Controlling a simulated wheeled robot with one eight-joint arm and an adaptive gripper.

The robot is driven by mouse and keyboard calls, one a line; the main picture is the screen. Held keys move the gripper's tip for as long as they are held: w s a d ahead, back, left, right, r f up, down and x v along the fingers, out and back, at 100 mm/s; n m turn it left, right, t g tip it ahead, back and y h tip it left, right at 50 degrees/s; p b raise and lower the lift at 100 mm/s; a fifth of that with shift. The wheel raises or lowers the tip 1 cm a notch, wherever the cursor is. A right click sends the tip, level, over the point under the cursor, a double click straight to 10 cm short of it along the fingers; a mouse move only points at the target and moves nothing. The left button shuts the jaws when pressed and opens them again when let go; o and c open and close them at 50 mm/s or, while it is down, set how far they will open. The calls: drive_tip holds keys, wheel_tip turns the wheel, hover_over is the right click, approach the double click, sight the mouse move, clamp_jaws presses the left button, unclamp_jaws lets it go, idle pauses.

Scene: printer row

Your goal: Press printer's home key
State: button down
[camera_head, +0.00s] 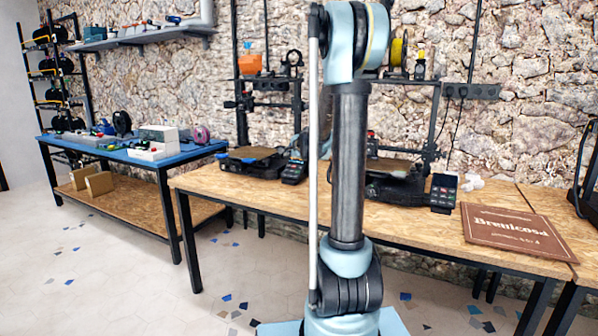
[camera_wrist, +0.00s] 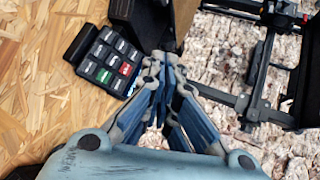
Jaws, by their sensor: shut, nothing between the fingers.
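A printer's black keypad (camera_wrist: 108,60) lies on the wooden table in the wrist view, with rows of dark keys, one red key and one green key. The key labels are too small to read, so I cannot tell which is the home key. My gripper (camera_wrist: 163,62) is shut and empty, its tips just right of the keypad in the picture; I cannot tell its height above it. In the head view a left printer (camera_head: 252,160) has a keypad (camera_head: 294,170), and a right printer (camera_head: 395,183) has another keypad (camera_head: 443,191). My gripper is outside the head view.
The printers stand on a long wooden table (camera_head: 225,183) against a stone wall. A brown sign (camera_head: 518,232) lies on its right part. A printer's dark frame (camera_wrist: 250,105) rises at right in the wrist view. A blue-topped bench (camera_head: 80,146) stands at left.

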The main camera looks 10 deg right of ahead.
sight(300, 168)
drive_tip(key=shift+w, duration=0.25)
drive_tip(key=shift+d, duration=0.1)
drive_tip(key=shift+w+d+f, duration=0.5)
drive_tip(key=shift+w+f, duration=0.2)
drive_tip(key=shift+f, duration=0.45)
drive_tip(key=shift+w+d+f, duration=0.55)
drive_tip(key=shift+w+f, duration=0.2)
drive_tip(key=shift+f, duration=0.4)
drive_tip(key=shift+w+d+f, duration=0.5)
drive_tip(key=shift+w+f, duration=0.2)
drive_tip(key=shift+f, duration=0.45)
